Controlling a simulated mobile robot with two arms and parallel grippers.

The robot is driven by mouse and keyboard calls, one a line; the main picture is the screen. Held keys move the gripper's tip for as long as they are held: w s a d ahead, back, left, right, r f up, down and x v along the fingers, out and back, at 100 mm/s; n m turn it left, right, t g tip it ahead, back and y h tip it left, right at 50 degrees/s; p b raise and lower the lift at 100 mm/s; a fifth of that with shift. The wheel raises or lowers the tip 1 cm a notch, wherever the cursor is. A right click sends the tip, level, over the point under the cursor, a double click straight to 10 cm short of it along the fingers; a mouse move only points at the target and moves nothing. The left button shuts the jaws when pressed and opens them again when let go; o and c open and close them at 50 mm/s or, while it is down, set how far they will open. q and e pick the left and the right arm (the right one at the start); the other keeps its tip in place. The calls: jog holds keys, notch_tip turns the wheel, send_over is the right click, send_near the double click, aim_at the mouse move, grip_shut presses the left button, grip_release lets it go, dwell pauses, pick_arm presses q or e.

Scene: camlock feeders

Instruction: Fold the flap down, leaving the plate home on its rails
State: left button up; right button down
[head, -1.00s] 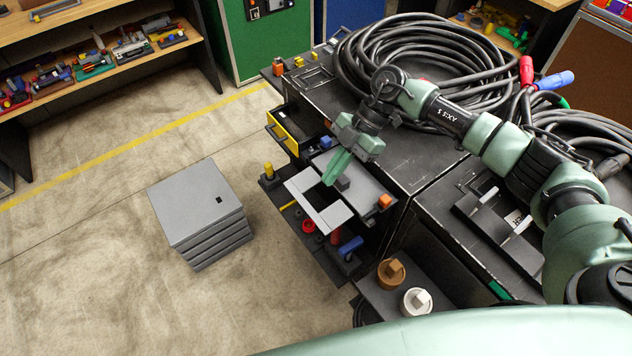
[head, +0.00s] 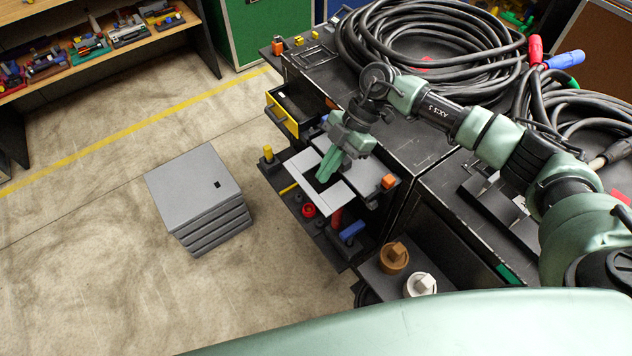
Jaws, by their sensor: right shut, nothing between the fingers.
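A pale grey plate (head: 334,200) with an open notch lies flat, sticking out from the front of the black workbench, above a lower shelf. A darker grey flat surface (head: 368,176) lies right behind it, between an orange block and a blue block. I cannot tell for sure which part is the flap or where the rails run. My right gripper (head: 322,179) is shut and empty, its green fingers pointing down over the plate's notch. Whether the fingertips touch anything is unclear. My left gripper is not in view.
An open yellow-fronted drawer (head: 283,123) is left of the plate. The lower shelf holds a red ring (head: 309,210) and a blue handle (head: 352,230). Black cables (head: 430,50) lie coiled on the bench. A grey cabinet (head: 195,180) stands on the open floor at left.

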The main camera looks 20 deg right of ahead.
jog(key=shift+f, duration=0.1)
jog(key=shift+d+f+b, duration=0.2)
jog(key=shift+f+b, duration=0.4)
jog(key=shift+f, duration=0.5)
jog(key=shift+w+d+f, duration=0.1)
jog(key=shift+f, duration=0.2)
dwell(0.4)
jog(key=shift+d+f, duration=0.15)
jog(key=shift+f, duration=0.15)
dwell(0.4)
jog(key=shift+d, duration=0.1)
